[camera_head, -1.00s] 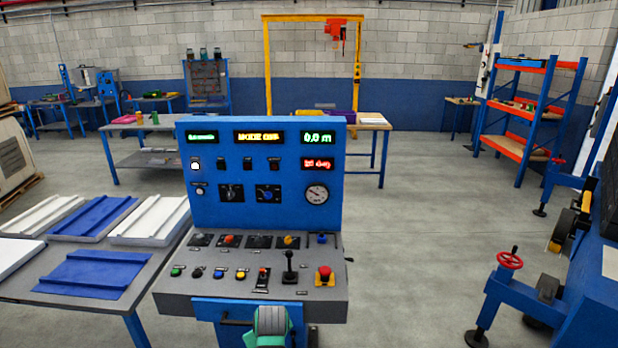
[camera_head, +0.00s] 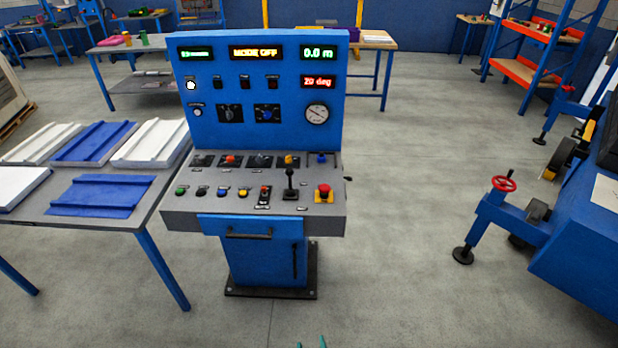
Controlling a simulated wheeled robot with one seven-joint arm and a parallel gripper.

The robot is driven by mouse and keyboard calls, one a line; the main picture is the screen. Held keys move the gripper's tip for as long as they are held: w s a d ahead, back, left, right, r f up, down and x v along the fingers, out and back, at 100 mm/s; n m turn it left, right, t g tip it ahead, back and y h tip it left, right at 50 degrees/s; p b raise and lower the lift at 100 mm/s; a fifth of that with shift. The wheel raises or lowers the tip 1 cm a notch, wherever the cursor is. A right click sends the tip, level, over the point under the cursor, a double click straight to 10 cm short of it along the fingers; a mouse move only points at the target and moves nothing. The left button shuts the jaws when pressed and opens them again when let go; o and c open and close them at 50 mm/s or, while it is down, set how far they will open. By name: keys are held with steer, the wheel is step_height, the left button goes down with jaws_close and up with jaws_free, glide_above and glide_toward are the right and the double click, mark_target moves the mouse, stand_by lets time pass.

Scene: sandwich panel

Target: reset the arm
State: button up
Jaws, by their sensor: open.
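Only two small teal tips of my gripper (camera_head: 311,343) show at the bottom edge of the head view. They are apart, with bare floor between them, so it is open and looks empty. The rest of my arm is out of view. The tips appear in front of the blue control panel (camera_head: 262,130), below its base in the picture, and touch nothing that I can see.
A grey table (camera_head: 165,205) with white and blue panels stands left of the control panel. A blue machine with a red handwheel (camera_head: 504,184) stands at right. Behind are a work table (camera_head: 376,45) and orange-blue shelving (camera_head: 525,71). The floor between is clear.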

steer(key=s+r+m+t, duration=0.1)
steer(key=s+r, duration=0.3)
steer(key=s, duration=0.4)
steer(key=s+r+m+t, duration=0.1)
steer(key=s+r, duration=0.2)
steer(key=s, duration=0.5)
steer(key=s+r+m+t, duration=0.1)
steer(key=s+r+t, duration=0.1)
steer(key=s+r, duration=0.8)
step_height(320, 180, up, 4)
steer(key=shift+s+a+f+m+t, duration=0.25)
steer(key=shift+s+a+m+t, duration=0.05)
steer(key=shift+m+t, duration=0.1)
steer(key=shift+c, duration=0.6)
